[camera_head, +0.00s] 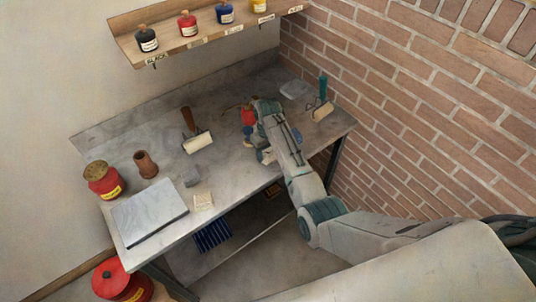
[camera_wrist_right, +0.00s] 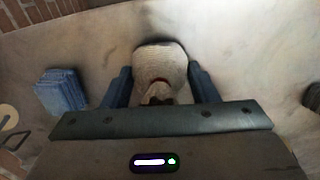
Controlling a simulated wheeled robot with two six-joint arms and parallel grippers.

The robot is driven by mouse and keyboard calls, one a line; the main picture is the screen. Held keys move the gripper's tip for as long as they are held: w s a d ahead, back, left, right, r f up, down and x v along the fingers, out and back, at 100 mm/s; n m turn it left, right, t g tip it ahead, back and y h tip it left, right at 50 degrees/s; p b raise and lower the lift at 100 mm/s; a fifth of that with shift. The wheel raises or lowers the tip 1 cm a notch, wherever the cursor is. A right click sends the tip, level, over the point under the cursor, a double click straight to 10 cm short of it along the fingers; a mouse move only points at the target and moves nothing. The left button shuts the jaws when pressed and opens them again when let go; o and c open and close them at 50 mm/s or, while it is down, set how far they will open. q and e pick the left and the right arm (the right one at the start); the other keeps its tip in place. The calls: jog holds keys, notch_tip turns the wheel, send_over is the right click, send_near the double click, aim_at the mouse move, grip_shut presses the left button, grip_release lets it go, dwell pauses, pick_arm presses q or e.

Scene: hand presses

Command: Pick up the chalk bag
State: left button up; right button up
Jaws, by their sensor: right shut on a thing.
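The chalk bag (camera_wrist_right: 160,65) is a pale, ribbed, rounded bag with a narrow neck and a reddish-brown tie. In the right wrist view it sits between the two blue fingers of my right gripper (camera_wrist_right: 160,76), which is shut on it. The worktop fills the background behind the bag; I cannot tell whether the bag touches it. In the head view my right arm reaches over the middle of the workbench (camera_head: 230,167), and its wrist hides most of the gripper and bag. My left gripper is in neither view.
A brown-handled roller (camera_head: 197,142) lies left of my arm; a green-handled roller (camera_head: 319,111) lies right, near the brick wall (camera_head: 420,100). A red can (camera_head: 103,181), brown jar (camera_head: 146,164) and grey slab (camera_head: 150,212) stand on the left. A blue folded stack (camera_wrist_right: 60,91) lies beside the gripper.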

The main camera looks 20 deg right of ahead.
notch_tip(320, 180, up, 2)
jog(key=shift+s+r+b, duration=0.1)
jog(key=shift+s+b, duration=0.05)
jog(key=shift+b, duration=0.65)
jog(key=s+d+r, duration=0.1)
jog(key=s+d, duration=0.1)
jog(key=s, duration=0.5)
jog(key=s+d, duration=0.3)
jog(key=s, duration=0.5)
jog(key=shift+d+r+b, duration=0.2)
jog(key=shift+r+b, duration=0.2)
jog(key=shift+b, duration=0.05)
jog(key=shift+w, duration=0.1)
jog(key=o, duration=0.5)
jog(key=c, duration=0.4)
